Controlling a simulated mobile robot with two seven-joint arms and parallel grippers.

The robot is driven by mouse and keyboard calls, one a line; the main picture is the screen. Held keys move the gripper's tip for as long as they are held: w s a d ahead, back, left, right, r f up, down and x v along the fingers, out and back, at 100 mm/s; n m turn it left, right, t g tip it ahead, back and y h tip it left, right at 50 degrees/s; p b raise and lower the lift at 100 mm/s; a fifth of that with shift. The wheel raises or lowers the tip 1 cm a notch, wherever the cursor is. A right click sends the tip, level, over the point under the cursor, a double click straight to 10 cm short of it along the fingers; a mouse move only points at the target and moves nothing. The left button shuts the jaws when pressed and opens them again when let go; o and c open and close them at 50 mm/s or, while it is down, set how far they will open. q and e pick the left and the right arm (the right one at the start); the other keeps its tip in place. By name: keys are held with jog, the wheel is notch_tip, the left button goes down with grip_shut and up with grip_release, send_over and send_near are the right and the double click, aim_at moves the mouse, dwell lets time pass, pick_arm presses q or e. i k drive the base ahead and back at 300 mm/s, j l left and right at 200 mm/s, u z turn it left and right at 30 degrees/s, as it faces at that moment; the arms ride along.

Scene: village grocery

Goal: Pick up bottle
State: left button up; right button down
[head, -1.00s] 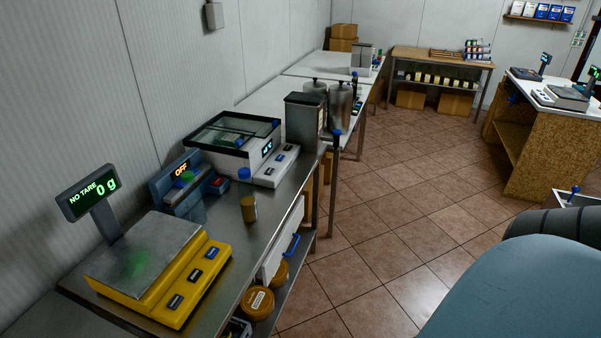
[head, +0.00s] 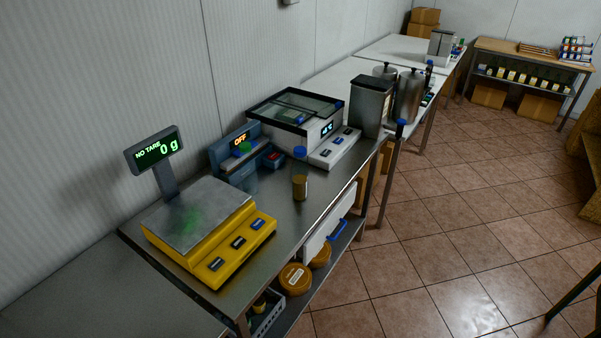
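A small clear bottle with a blue cap and a brown-gold label (head: 300,187) stands upright on the steel table (head: 276,250), near its middle. Neither of my grippers is in view, and nothing touches the bottle.
A yellow scale (head: 208,226) reading 0 g stands left of the bottle. A white scale with a glass top (head: 296,116) and a blue device reading OFF (head: 232,150) stand behind. Brown-lidded tubs (head: 296,279) sit on the shelf below.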

aim_at(299, 167)
jog(key=u, duration=0.9)
jog(key=l+u, duration=1.1)
jog(key=l, duration=0.2)
jog(key=k+l+u, duration=0.15)
jog(key=l, duration=0.25)
jog(key=k+l+u, duration=0.15)
jog(key=l, duration=0.2)
jog(key=i, duration=0.05)
